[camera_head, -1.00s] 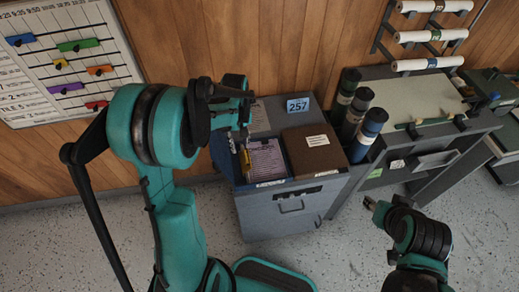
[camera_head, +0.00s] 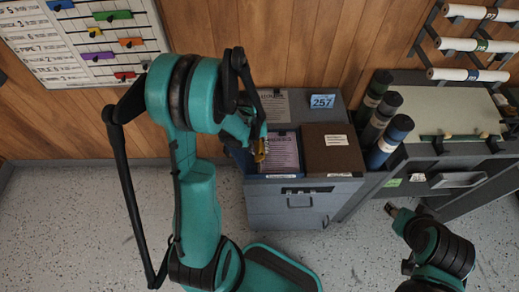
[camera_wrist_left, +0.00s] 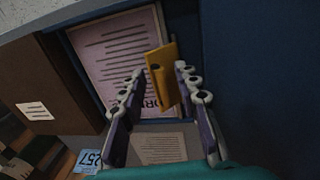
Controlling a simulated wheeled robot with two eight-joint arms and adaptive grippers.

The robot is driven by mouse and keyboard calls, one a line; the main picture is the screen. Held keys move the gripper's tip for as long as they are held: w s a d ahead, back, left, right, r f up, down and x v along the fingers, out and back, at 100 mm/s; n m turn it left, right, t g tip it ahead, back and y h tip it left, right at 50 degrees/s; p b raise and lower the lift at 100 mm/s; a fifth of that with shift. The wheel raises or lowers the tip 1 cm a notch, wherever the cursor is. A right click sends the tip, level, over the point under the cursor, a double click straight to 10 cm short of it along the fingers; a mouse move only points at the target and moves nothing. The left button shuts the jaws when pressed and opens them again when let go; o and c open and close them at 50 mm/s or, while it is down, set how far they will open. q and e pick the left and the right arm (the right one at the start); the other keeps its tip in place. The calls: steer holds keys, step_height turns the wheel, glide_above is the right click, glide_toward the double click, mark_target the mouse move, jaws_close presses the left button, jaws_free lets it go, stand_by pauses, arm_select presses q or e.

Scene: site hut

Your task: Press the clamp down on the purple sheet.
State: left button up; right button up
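The purple sheet (camera_head: 284,152) lies in the left compartment of the grey cabinet's top. It shows in the left wrist view (camera_wrist_left: 115,50) as a pale printed page with dark lines. The yellow clamp (camera_head: 262,149) is at the sheet's left edge in the head view. In the wrist view the clamp (camera_wrist_left: 163,72) stands between my left gripper's fingertips (camera_wrist_left: 160,70), close to the right finger and with a gap to the left one. My left gripper (camera_head: 257,140) is open and partly hides the clamp. My right gripper (camera_head: 392,210) is away to the right, small and unclear.
A brown box or cover (camera_head: 333,152) fills the cabinet's right compartment, beside a blue 257 label (camera_head: 322,101). Dark tubes with coloured bands (camera_head: 390,140) stand right of it. A grey desk (camera_head: 450,120) is farther right. Open floor lies in front.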

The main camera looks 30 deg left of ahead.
arm_select(q)
steer(key=shift+f, duration=0.15)
jaws_close()
steer(key=shift+d, duration=0.15)
steer(key=shift+w+d+f+g+y+b, duration=0.3)
steer(key=shift+d+g+y+b, duration=0.2)
steer(key=shift+y, duration=0.3)
steer(key=shift+w+d+f+g+y+b, duration=0.4)
steer(key=shift+d+g+y+b, duration=0.15)
steer(key=shift+y+b, duration=0.45)
steer(key=y+b, duration=0.1)
steer(key=d+f+g+y+b, duration=0.1)
steer(key=shift+w+f+g+b, duration=0.1)
steer(key=shift+w+g+b, duration=0.15)
steer(key=shift+w+b, duration=0.05)
steer(key=shift+w+d+f+g+y+b, duration=0.1)
steer(key=shift+d+f+g+y+b, duration=0.1)
steer(key=shift+g+y+b, duration=0.4)
steer(key=shift+y, duration=0.3)
